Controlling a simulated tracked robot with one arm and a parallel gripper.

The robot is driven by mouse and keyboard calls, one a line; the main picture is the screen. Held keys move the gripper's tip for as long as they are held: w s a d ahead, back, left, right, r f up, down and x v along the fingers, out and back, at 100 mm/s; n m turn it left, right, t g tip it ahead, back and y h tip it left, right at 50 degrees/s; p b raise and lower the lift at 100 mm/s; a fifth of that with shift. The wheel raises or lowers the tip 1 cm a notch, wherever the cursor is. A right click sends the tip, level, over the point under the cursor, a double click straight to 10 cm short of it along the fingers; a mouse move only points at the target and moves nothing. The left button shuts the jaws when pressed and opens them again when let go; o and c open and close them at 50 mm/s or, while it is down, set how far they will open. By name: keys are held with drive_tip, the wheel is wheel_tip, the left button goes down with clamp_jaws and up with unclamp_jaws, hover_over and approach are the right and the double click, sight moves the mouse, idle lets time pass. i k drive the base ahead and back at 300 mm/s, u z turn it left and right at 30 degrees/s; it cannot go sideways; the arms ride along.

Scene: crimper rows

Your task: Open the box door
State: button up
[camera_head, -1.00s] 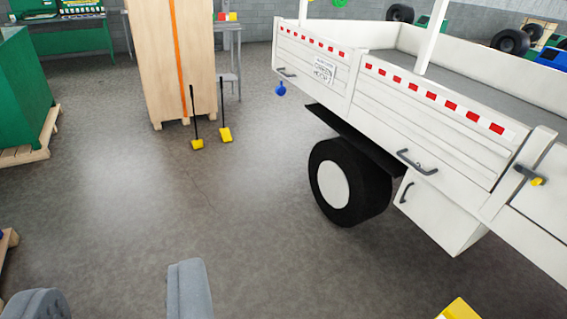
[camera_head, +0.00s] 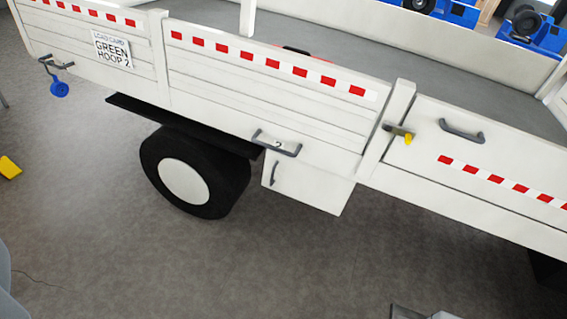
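A white box (camera_head: 308,186) hangs under the side of a white truck bed, just right of the wheel. Its front face shows upright and closed, with a dark curved handle (camera_head: 274,174) near its left edge. A second dark handle (camera_head: 277,145), marked with a small "2", sits above it on the lower edge of the truck's side panel. No gripper fingers can be made out, and nothing is touching the box or its handle.
A black tyre (camera_head: 214,180) stands left of the box. The side panel (camera_head: 280,90) overhangs it. A latch with a yellow tip (camera_head: 400,132) and a blue round tag (camera_head: 59,89) hang on the truck. A yellow object (camera_head: 10,168) lies at left.

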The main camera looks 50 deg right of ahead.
sight(328, 191)
drive_tip(key=z, duration=0.2)
drive_tip(key=i, duration=1.2)
drive_tip(key=z, duration=0.25)
